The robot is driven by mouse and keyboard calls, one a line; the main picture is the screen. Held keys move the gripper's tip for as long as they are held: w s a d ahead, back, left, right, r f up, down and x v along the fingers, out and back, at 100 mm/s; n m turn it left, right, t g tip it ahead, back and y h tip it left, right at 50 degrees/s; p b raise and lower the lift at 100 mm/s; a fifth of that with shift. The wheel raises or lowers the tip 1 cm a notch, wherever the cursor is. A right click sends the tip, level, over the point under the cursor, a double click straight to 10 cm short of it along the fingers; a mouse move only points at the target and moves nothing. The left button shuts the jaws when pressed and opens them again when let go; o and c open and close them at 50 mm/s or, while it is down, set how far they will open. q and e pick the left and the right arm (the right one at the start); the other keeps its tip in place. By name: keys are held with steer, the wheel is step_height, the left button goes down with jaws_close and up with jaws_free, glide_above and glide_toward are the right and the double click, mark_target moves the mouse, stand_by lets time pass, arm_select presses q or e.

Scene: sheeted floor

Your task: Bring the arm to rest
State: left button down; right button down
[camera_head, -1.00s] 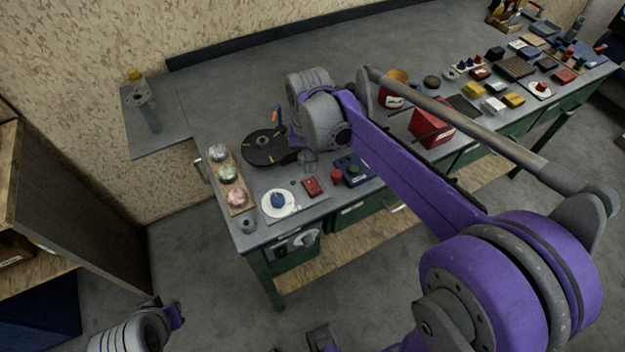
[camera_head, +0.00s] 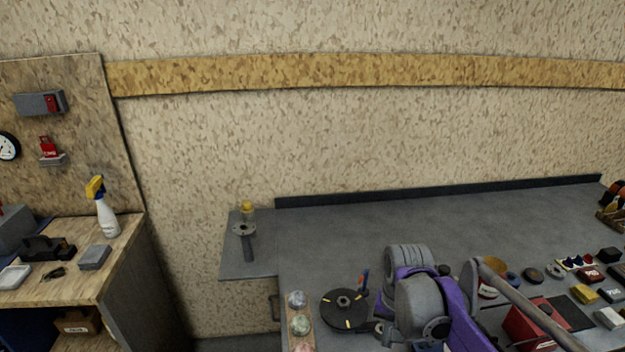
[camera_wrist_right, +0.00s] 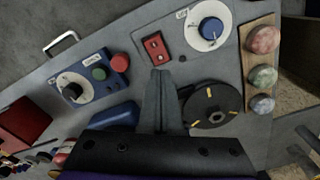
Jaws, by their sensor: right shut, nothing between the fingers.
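My right arm (camera_head: 440,305), purple and grey, reaches over the grey workbench (camera_head: 400,225) in the head view. Its wrist is above the bench near a black round disc (camera_head: 343,310). In the right wrist view my right gripper (camera_wrist_right: 160,78) is shut with nothing between its fingers. It points across the bench top, between the black disc (camera_wrist_right: 211,106) and a blue control box (camera_wrist_right: 82,88). In the head view its fingers are mostly hidden by the wrist and the bottom edge. My left gripper is not in view.
In the right wrist view, a red switch box (camera_wrist_right: 156,47), a blue dial (camera_wrist_right: 210,30) and several mottled balls (camera_wrist_right: 263,76) lie near the gripper. A side bench at left holds a spray bottle (camera_head: 106,212). The workbench's back middle is clear.

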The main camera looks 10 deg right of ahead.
steer(key=s+a+f+n+t, duration=0.1)
steer(key=s+f+n+t, duration=0.1)
steer(key=s, duration=0.5)
steer(key=s+a+f+n+t, duration=0.2)
steer(key=s+f+n+t, duration=0.1)
steer(key=s, duration=0.5)
steer(key=shift+s+f, duration=0.25)
steer(key=shift+s, duration=0.05)
steer(key=shift+d, duration=0.15)
